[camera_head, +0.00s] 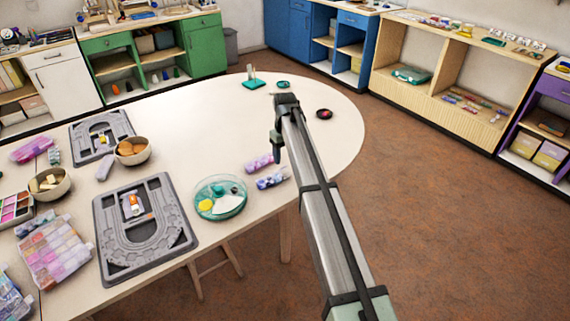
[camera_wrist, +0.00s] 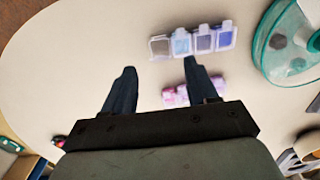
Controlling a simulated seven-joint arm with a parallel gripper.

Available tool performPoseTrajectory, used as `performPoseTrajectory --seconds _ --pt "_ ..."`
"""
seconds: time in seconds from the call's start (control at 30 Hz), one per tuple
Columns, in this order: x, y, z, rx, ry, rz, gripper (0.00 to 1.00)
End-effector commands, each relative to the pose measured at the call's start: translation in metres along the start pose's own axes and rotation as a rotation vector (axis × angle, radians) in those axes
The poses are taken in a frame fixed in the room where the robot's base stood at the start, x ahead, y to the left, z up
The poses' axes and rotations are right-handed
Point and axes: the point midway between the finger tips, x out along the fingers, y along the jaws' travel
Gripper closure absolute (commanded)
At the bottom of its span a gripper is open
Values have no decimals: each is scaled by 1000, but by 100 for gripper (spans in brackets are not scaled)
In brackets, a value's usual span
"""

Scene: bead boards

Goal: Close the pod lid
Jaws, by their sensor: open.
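A strip of small pods (camera_wrist: 193,41) with grey, blue and purple contents lies on the table ahead of my fingertips in the wrist view. In the head view this blue-and-white strip (camera_head: 272,178) lies near the table's right edge. A pink-purple pod strip (camera_head: 259,163) lies just behind it, and shows partly behind my right finger in the wrist view (camera_wrist: 174,97). I cannot tell which pod's lid is raised. My gripper (camera_wrist: 160,63) is open and empty, fingers apart, above the table near both strips. In the head view my gripper (camera_head: 277,143) hangs just beyond them.
A round teal-rimmed bead tray (camera_head: 220,197) stands left of the strips. Grey bead boards (camera_head: 140,228), bowls (camera_head: 133,151) and a clear bead box (camera_head: 54,249) fill the table's left. A small dark dish (camera_head: 324,114) stands at the right. The table's middle is clear.

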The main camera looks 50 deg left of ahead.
Motion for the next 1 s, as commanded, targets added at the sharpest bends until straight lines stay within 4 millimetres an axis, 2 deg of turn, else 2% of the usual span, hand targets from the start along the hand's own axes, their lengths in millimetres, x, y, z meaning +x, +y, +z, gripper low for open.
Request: performPoseTrajectory --seconds 0.1,0.3,0.73,1.0 --pt "19 0 0 0 -1 0 42" --pt "38 0 0 1 0 0 42" --pt "45 0 0 1 1 0 42" --pt "44 0 0 1 1 0 67"
